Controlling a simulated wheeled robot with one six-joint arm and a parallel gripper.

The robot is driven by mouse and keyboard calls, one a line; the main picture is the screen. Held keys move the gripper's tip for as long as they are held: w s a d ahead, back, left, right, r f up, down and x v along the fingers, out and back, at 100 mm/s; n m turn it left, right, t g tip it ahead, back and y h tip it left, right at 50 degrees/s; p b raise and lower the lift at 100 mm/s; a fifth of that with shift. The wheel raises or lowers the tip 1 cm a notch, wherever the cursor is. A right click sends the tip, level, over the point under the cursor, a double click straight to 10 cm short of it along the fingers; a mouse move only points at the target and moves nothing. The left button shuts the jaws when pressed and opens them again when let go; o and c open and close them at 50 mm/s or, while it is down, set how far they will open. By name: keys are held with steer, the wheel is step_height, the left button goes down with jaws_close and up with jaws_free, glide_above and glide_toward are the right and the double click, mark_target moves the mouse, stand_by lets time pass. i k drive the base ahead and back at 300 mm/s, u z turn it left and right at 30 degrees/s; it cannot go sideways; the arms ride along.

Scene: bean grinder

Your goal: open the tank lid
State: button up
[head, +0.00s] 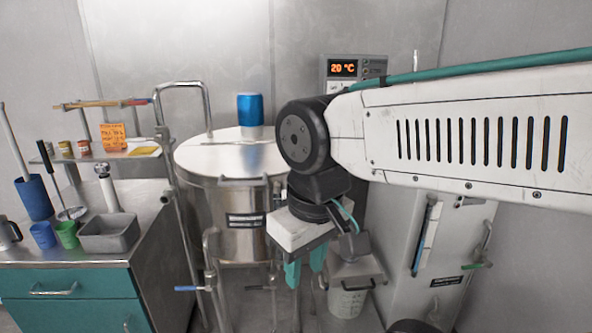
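The steel tank (222,205) stands left of the middle, a wide upright cylinder with a dark label on its front. Its round, flat lid (215,158) lies level on top and looks closed. A handle-like bar (243,181) shows at the lid's front rim. A blue cylinder (250,109) stands at the lid's back. My gripper (305,268) points down in front of and to the right of the tank, below lid height. Its two teal fingers are apart with nothing seen between them. My arm hides the lid's right edge.
Left is a teal-drawer counter (75,292) with cups, a grey bin (108,232) and a shelf. Pipes and a blue-handled valve (190,288) stand before the tank. A display (343,68) reads 20 °C. Below right of my gripper is a bucket (347,302).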

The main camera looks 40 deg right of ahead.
mark_target(247, 161)
steer(key=z, duration=0.45)
steer(key=k, duration=1.2)
steer(key=z, duration=0.7)
steer(key=i, duration=1.3)
steer(key=u, duration=0.75)
steer(key=i, duration=0.45)
steer(key=u, duration=0.4)
